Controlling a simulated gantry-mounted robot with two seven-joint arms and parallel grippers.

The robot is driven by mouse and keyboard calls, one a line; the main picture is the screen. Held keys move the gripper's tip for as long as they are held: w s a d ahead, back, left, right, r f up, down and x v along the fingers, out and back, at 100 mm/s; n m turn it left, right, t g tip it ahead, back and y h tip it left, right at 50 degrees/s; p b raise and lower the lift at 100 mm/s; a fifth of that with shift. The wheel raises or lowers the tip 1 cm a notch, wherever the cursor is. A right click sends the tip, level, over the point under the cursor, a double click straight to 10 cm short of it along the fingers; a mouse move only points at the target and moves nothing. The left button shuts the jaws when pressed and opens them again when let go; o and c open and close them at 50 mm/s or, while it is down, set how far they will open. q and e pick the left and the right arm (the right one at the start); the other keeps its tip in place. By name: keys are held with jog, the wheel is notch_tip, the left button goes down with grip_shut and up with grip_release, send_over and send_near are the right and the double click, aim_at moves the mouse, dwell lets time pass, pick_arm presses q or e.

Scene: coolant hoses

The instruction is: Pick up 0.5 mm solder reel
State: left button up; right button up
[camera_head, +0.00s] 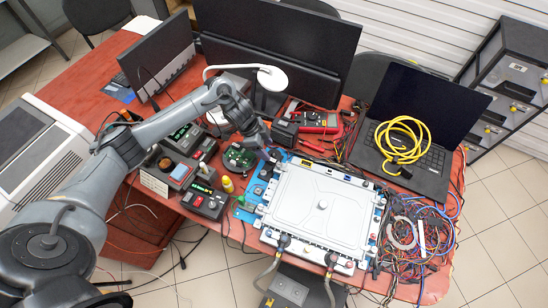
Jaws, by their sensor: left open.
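My left arm reaches in from the left, and its open left gripper (268,154) is over the middle of the red bench, pointing down beside the green circuit board (239,157). It is just above the far left corner of the large silver battery-like unit (318,203). I cannot make out the 0.5 mm solder reel for certain. Small items around the fingertips are too small to tell apart, and the gripper may hide some. My right gripper is not in view.
Bench instruments (189,138) and a yellow-capped bottle (227,184) stand left of the unit. A red multimeter (318,121) lies behind it. A laptop (420,125) carries a coiled yellow cable (402,140). Tangled wires (414,236) crowd the right. Monitors (280,45) line the back.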

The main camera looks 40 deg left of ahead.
aim_at(270, 154)
pick_arm(q)
jog(key=x, duration=0.2)
jog(key=b+x, duration=0.1)
jog(key=x, duration=0.1)
jog(key=shift+s+a+f, duration=0.1)
jog(key=shift+s+f, duration=0.1)
jog(key=shift+s, duration=0.05)
jog(key=shift+w+f, duration=0.15)
jog(key=shift+f, duration=0.15)
jog(key=c, duration=0.8)
jog(key=shift+r, duration=0.1)
